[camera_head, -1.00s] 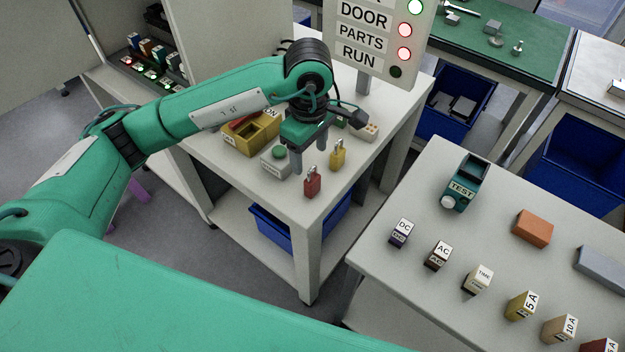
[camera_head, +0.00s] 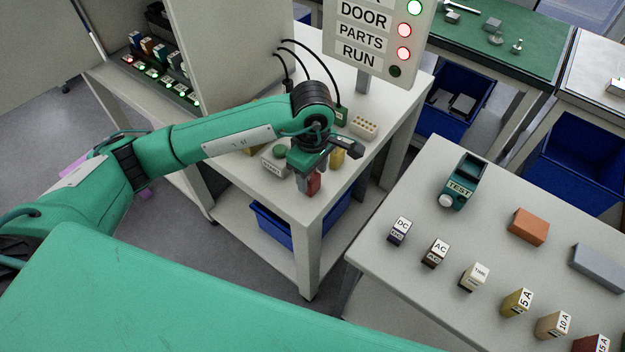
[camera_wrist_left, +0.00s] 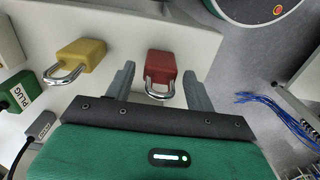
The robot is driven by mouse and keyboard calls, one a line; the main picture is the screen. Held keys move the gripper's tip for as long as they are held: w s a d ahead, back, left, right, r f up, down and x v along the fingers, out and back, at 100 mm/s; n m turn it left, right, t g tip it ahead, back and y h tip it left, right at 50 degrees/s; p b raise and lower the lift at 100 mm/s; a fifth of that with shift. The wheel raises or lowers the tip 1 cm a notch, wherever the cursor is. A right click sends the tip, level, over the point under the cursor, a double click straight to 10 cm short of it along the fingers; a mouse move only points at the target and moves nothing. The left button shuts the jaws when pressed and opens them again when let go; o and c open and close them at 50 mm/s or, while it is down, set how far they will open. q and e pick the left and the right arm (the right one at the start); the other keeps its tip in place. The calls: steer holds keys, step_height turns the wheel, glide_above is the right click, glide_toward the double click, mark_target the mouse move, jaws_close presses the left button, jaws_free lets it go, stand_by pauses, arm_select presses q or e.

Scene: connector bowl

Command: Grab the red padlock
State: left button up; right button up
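The red padlock (camera_head: 314,185) stands near the front corner of the white table, partly hidden by my left gripper (camera_head: 306,180) in the head view. In the left wrist view the red padlock (camera_wrist_left: 161,65) shows its body and silver shackle between the two grey fingers of my left gripper (camera_wrist_left: 160,76). The fingers are apart, one on each side of it, with a gap visible on the left. My right gripper is not in view.
A yellow padlock (camera_wrist_left: 80,54) stands close beside the red one. The START button box (camera_head: 274,160), a beige block (camera_head: 364,127) and a green PLUG connector (camera_wrist_left: 22,97) are nearby. The sign post (camera_head: 364,79) rises behind. A second table (camera_head: 400,275) stands to the right.

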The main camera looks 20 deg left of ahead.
arm_select(q)
steer(key=c, duration=0.8)
steer(key=shift+r, duration=0.1)
steer(key=shift+c, duration=0.2)
